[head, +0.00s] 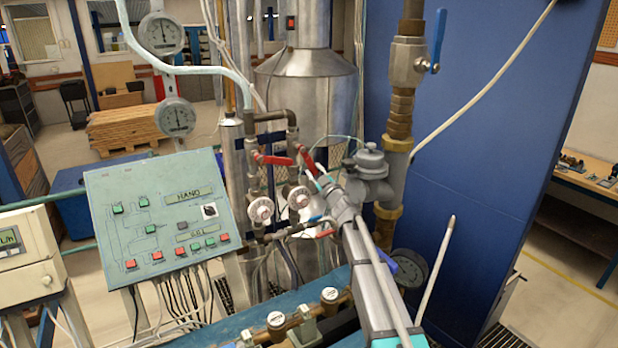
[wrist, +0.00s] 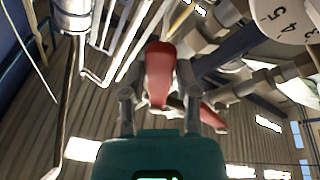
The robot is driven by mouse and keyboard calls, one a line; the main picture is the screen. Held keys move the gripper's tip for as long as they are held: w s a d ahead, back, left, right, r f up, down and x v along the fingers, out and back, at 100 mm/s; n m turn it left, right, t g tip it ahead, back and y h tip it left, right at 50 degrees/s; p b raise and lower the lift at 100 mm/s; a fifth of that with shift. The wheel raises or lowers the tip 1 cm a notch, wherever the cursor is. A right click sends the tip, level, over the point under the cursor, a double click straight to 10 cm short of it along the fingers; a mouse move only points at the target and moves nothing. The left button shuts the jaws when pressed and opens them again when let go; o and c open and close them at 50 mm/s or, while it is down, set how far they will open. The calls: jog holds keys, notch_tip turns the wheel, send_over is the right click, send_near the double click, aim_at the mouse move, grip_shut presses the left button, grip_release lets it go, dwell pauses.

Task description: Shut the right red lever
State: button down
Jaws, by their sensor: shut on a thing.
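The right red lever (head: 306,157) sits on the pipework and slants, its upper end to the left. My gripper (head: 318,176) comes in from the lower right and reaches its lower end. In the wrist view the lever (wrist: 159,75) lies between the two fingers of my gripper (wrist: 158,103), which are shut on it. The left red lever (head: 271,159) is near level, just left of it. A second red piece (wrist: 212,116) shows right of the fingers in the wrist view; I cannot tell which lever it is.
Two round valve wheels (head: 261,209) sit below the levers. A grey regulator (head: 371,162) and brass-fitted pipe (head: 402,105) stand close on the right. A control panel (head: 160,217) stands at the left, and a blue wall (head: 480,150) behind on the right.

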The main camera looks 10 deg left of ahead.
jog(key=shift+s+d+f+h, duration=0.4)
jog(key=shift+s+h, duration=0.1)
jog(key=shift+s, duration=0.1)
jog(key=s+a+f+n+h, duration=0.1)
jog(key=s+f+n+h, duration=0.2)
jog(key=s+n, duration=0.8)
jog(key=n, duration=0.4)
jog(key=shift+s+a+t+h+b, duration=0.2)
jog(key=shift+s+t+h+b, duration=0.1)
jog(key=shift+s+b, duration=0.1)
jog(key=shift+w, duration=0.1)
jog(key=w+a+r+p, duration=0.1)
jog(key=w+r+p, duration=0.2)
jog(key=w, duration=0.8)
jog(key=shift+r, duration=0.15)
